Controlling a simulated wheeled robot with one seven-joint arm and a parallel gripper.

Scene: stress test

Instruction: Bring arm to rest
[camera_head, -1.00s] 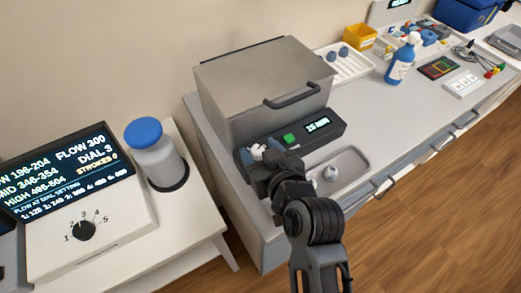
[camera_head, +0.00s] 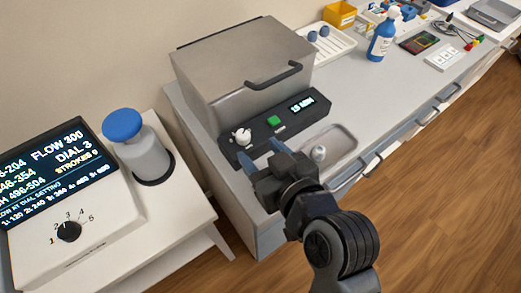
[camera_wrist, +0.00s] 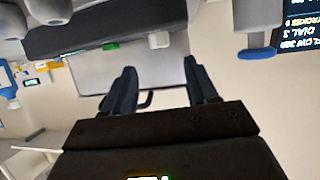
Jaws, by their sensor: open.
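My gripper (camera_head: 263,158) is open and empty in the head view. Its blue-grey fingers are apart, in front of the grey lidded machine (camera_head: 235,65) and its control panel. The panel carries a white knob (camera_head: 243,136), a green button (camera_head: 274,120) and a small lit display (camera_head: 302,104). The fingertips are near the knob, but I cannot tell the exact gap. In the wrist view the two fingers (camera_wrist: 162,88) stand apart with nothing between them. The machine (camera_wrist: 155,70) appears upside down beyond them.
A blue-capped bottle (camera_head: 142,150) and a dial box with a screen (camera_head: 58,200) stand on the left white table. A grey tray (camera_head: 345,138) holds a small round item. A blue spray bottle (camera_head: 381,42) stands farther back. Open floor lies at right.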

